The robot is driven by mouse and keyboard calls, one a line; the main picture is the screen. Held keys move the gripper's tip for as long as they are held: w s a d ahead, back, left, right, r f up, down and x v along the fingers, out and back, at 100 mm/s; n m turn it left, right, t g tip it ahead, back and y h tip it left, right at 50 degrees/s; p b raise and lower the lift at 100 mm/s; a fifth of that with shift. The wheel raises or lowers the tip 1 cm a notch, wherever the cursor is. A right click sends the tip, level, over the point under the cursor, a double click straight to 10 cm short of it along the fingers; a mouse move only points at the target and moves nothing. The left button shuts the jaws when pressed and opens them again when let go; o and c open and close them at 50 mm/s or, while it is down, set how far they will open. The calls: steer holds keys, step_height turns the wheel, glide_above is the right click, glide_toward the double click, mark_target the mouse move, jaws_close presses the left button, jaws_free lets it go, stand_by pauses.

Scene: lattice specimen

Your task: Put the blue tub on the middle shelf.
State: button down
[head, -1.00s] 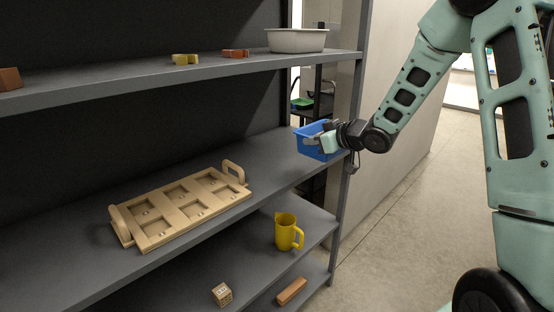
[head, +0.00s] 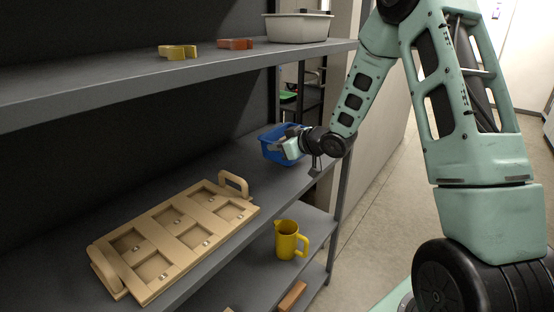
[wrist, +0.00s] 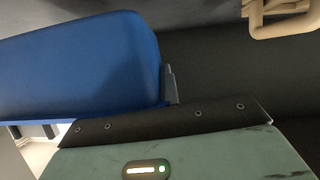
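The blue tub (head: 270,150) is over the right end of the middle shelf (head: 225,160), left of the front corner post. I cannot tell whether its base touches the shelf. My gripper (head: 289,144) is at the tub's near right side, shut on its wall. In the wrist view the tub (wrist: 90,65) fills the upper left, with a grey finger (wrist: 171,85) against its end. The other finger is hidden.
A wooden tray with handles (head: 172,232) lies left on the middle shelf; bare shelf separates it from the tub. A yellow mug (head: 286,240) and an orange-brown block (head: 292,297) are below. The upper shelf holds a grey bin (head: 297,28), a yellow piece (head: 177,52) and an orange piece (head: 235,43).

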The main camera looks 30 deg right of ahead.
steer(key=shift+f, duration=1.95)
steer(key=shift+f, duration=0.1)
steer(key=c, duration=1.6)
jaws_free()
steer(key=shift+c, duration=0.2)
